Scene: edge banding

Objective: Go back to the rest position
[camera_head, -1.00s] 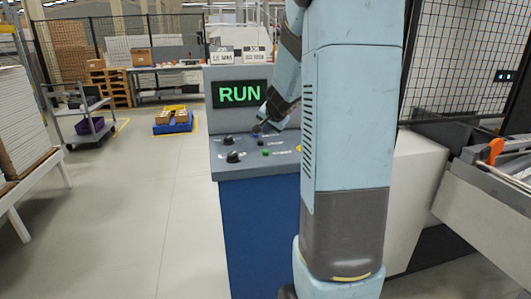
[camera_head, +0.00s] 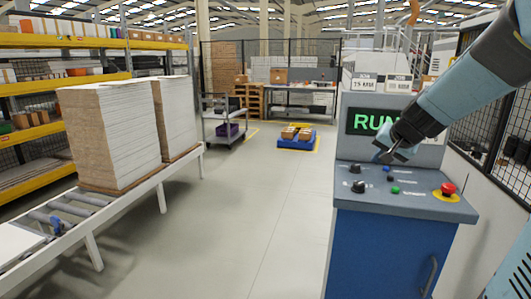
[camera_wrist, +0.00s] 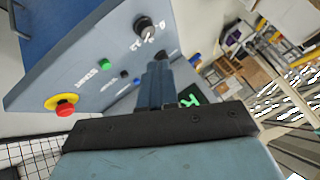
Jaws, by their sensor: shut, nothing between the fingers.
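My gripper (camera_head: 386,157) is in front of the control console (camera_head: 400,206), just above the sloped panel and below the screen (camera_head: 370,122). The green screen text starts with RUN; my gripper and arm cover its right end. The gripper is shut and holds nothing. In the wrist view my gripper (camera_wrist: 157,80) points at the console, with the black knob (camera_wrist: 148,27), the green button (camera_wrist: 103,64) and the red stop button (camera_wrist: 65,108) around it. I cannot tell whether the fingers touch the panel.
A roller conveyor (camera_head: 130,200) with stacked white panels (camera_head: 112,135) stands at the left. A grey cart (camera_head: 222,128) and a blue pallet (camera_head: 296,142) are farther back. A wire fence (camera_head: 515,140) is at the right. The floor (camera_head: 255,200) between conveyor and console is clear.

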